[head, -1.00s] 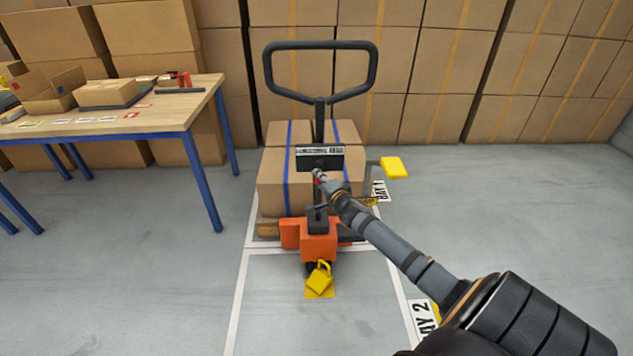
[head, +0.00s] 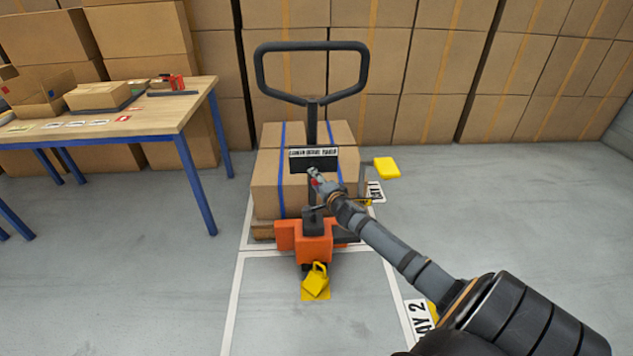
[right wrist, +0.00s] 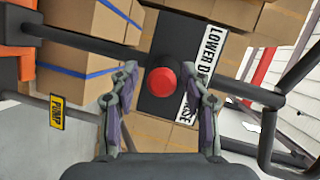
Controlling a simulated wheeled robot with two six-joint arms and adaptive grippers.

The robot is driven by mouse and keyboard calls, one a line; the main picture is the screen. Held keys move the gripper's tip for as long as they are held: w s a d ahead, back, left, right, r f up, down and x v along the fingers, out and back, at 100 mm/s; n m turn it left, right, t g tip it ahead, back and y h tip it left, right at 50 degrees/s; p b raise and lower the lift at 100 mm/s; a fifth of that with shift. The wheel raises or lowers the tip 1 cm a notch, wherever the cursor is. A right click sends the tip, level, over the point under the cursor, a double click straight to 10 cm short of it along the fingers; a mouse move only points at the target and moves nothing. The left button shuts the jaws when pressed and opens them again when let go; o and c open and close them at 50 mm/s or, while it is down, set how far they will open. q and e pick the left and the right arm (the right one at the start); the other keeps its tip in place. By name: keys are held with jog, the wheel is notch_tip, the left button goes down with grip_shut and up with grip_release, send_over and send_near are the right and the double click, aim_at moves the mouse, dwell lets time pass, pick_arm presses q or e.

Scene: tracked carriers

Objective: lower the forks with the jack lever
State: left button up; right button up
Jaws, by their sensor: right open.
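The pallet jack has an orange body (head: 314,243) and a black loop handle (head: 311,100). A black plate (head: 312,166) on its mast bears a label (right wrist: 201,76) whose visible words include "LOWER". The round red knob of the jack lever (right wrist: 160,82) stands out from this plate in the right wrist view. My right gripper (head: 315,174) is open, its fingers on either side of the knob, with visible gaps. I cannot tell how deep the knob sits between them. The forks are hidden under the load. My left gripper is not in view.
Cartons with blue straps (head: 269,184) sit on a wooden pallet (head: 263,230) behind the mast. A yellow pad (head: 386,168) sticks out at the right; a yellow "PUMP" tag (right wrist: 58,113) shows. A workbench (head: 150,118) stands left.

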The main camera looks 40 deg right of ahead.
jog(key=shift+a+r, duration=0.1)
jog(key=v, duration=0.7)
jog(key=shift+s, duration=0.25)
